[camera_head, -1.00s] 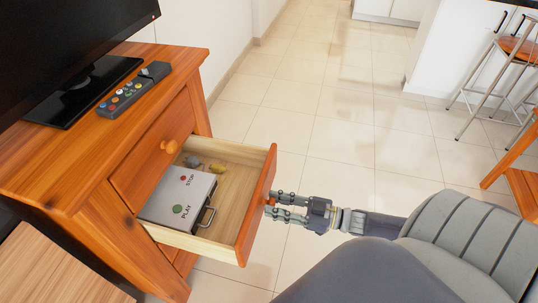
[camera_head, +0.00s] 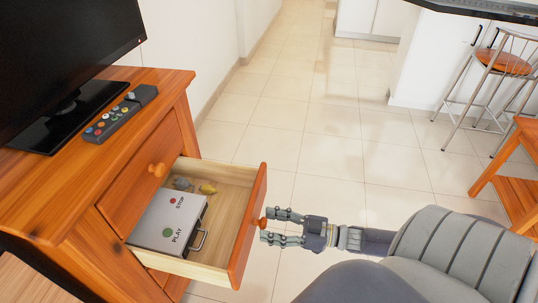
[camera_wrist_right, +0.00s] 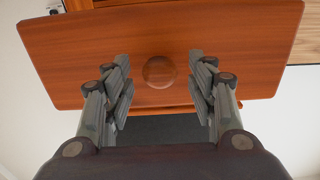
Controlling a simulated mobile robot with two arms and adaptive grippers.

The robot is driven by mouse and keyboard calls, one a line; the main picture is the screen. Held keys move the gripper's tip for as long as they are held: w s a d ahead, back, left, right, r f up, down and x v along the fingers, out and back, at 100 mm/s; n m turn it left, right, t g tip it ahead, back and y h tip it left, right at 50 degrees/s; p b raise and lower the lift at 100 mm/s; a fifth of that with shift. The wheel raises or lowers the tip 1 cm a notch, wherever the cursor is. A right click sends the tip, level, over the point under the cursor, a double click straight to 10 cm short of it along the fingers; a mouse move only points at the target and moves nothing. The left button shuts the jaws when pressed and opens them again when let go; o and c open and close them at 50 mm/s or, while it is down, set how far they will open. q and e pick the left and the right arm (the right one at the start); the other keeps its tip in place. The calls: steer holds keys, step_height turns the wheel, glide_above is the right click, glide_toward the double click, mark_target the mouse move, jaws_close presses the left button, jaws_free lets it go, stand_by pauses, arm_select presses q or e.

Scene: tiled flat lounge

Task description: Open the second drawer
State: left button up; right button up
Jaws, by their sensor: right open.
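The second drawer (camera_head: 254,230) of the wooden cabinet is pulled well out, below a closed upper drawer (camera_head: 140,180). Its round wooden knob (camera_head: 262,222) faces my right gripper. It also shows in the right wrist view as a round knob (camera_wrist_right: 159,72) on the drawer front (camera_wrist_right: 90,60). My right gripper (camera_head: 268,228) is open, with its fingers on either side of the knob and a gap to it on each side. In the drawer lie a grey box (camera_head: 170,220) with PLAY and STOP buttons and a few small objects (camera_head: 207,189). My left gripper is not in view.
A television (camera_head: 60,70) and a remote (camera_head: 115,118) stand on the cabinet top (camera_head: 60,190). The tiled floor (camera_head: 310,140) is clear beyond the drawer. A bar stool (camera_head: 500,65) and a wooden table (camera_head: 515,170) are on the right.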

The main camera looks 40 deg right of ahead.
steer(key=v, duration=1.1)
steer(key=shift+w+f, duration=0.1)
